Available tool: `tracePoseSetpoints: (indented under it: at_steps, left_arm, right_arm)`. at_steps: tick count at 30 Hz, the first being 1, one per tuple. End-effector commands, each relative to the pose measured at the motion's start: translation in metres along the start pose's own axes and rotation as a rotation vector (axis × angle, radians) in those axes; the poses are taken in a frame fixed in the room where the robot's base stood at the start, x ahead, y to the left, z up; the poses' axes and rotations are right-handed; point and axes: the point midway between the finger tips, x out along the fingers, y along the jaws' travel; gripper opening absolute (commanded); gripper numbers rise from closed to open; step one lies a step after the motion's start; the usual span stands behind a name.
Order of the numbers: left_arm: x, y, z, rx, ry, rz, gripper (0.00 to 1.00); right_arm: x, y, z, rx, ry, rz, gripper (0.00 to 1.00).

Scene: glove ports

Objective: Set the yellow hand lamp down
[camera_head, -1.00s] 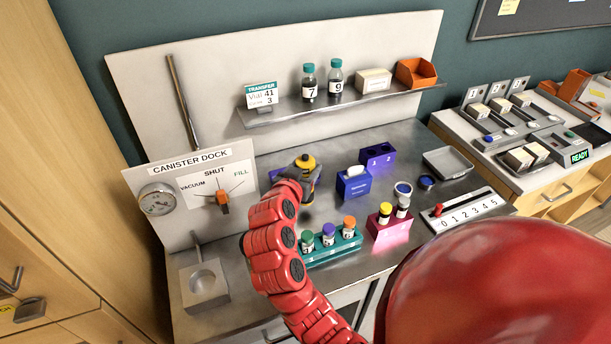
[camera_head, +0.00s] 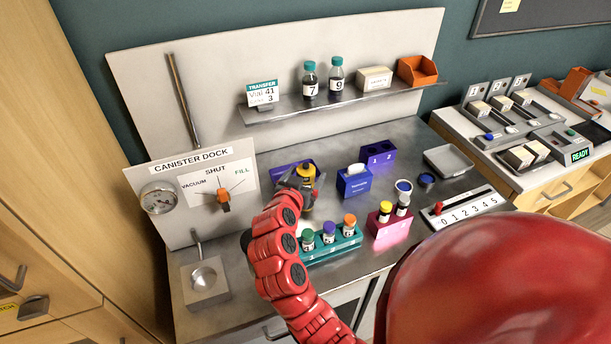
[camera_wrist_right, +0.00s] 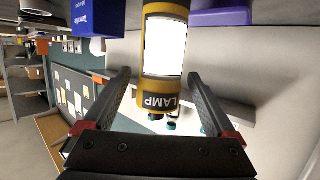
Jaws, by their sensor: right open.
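The yellow hand lamp (camera_head: 307,171) is upright over the steel bench, behind the teal vial rack (camera_head: 334,246). Its lower part is mostly hidden by my right gripper (camera_head: 306,190), so I cannot tell if its foot touches the bench. In the right wrist view the lamp (camera_wrist_right: 164,45) shows its lit white panel and LAMP label. The fingers of my right gripper (camera_wrist_right: 158,78) are spread wide, one on each side of the lamp's labelled end, with visible gaps. My left gripper is not in view.
A blue tissue box (camera_head: 354,183) stands right of the lamp, and a purple block (camera_head: 284,171) is just behind it. A pink vial holder (camera_head: 388,224) stands front right. The canister dock (camera_head: 206,180) is at left. The bench between dock and lamp is partly clear.

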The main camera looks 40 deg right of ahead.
Motion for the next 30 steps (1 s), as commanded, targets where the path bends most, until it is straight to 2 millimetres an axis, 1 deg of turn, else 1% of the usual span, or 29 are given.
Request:
tracePoseSetpoints:
  at_steps: [5,7,11,15,18,21,25,30]
  left_arm:
    - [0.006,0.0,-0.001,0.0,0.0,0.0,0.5]
    - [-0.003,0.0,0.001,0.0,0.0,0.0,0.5]
    - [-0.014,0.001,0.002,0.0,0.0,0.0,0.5]
    - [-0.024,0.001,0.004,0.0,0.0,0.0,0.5]
    - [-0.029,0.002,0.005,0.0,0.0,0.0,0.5]
    - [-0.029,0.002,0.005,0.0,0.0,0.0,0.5]
    - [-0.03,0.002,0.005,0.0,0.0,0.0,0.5]
    - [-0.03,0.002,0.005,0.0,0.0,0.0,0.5]
  right_arm:
    - [-0.002,0.0,-0.004,-0.001,0.0,0.0,0.91]
    - [-0.011,-0.001,0.0,0.001,0.002,-0.003,0.91]
    - [-0.037,-0.002,0.003,-0.001,0.002,-0.006,0.91]
    - [-0.07,-0.002,0.001,-0.001,0.005,-0.007,0.91]
    - [-0.091,-0.002,0.0,0.002,0.004,-0.007,0.91]
    - [-0.106,-0.001,-0.002,-0.001,0.003,-0.003,0.91]
    - [-0.118,-0.001,-0.002,0.0,0.001,-0.002,0.91]
    - [-0.121,0.0,-0.002,0.001,0.0,0.0,0.91]
